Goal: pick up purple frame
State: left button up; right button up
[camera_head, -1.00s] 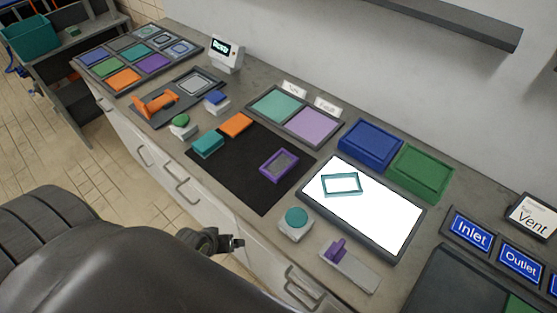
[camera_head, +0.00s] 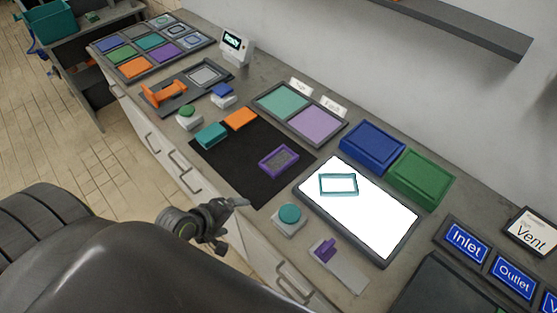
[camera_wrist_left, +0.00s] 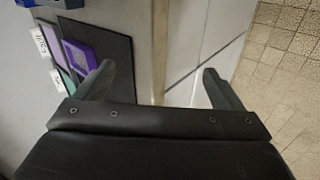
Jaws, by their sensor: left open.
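The purple frame (camera_head: 286,170) lies on the black mat (camera_head: 235,178), right of its middle, with a grey centre. In the left wrist view a purple block-like shape (camera_wrist_left: 80,55) on the dark mat appears to be this frame, left of the fingers. My left gripper (camera_head: 236,204) is open and empty in front of the counter's front edge, short of the mat and apart from the frame. Its two spread fingers (camera_wrist_left: 157,72) show in the wrist view over the counter edge. My right gripper is not in view.
A teal block (camera_head: 211,135) and an orange block (camera_head: 240,118) lie at the mat's far-left part. A lit white panel (camera_head: 372,223) with a teal frame (camera_head: 338,194) lies right. A teal round button (camera_head: 289,215) stands near the counter's front edge.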

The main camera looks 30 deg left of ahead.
pick_arm(q)
jog(key=w+r+n+t, duration=0.1)
jog(key=w+r+n, duration=0.1)
jog(key=n, duration=0.3)
jog(key=w+a+r+n+t+h, duration=0.1)
jog(key=w+r+n+t, duration=0.1)
jog(key=n, duration=0.4)
jog(key=w+a+r+n+t+h, duration=0.1)
jog(key=w+r+n, duration=0.1)
jog(key=n, duration=0.4)
jog(key=shift+w+r+t, duration=0.25)
jog(key=shift+r+t, duration=0.05)
jog(key=shift+r, duration=0.2)
jog(key=n, duration=0.2)
send_near(278, 160)
jog(key=w, duration=0.1)
jog(key=w+d, duration=0.1)
jog(key=w+f, duration=0.1)
jog(key=shift+w+d+t+p, duration=0.1)
jog(key=shift+d+t+p, duration=0.15)
jog(key=shift+t+p, duration=0.05)
jog(key=shift+a+f+b+x, duration=0.1)
jog(key=shift+f+b+x, duration=0.1)
jog(key=shift+x, duration=1.15)
jog(key=shift+a+f+b+x, duration=0.1)
jog(key=shift+f+x, duration=0.1)
jog(key=shift+x, duration=1.15)
jog(key=shift+s, duration=0.2)
jog(key=shift+c, duration=0.3)
jog(key=c, duration=1)
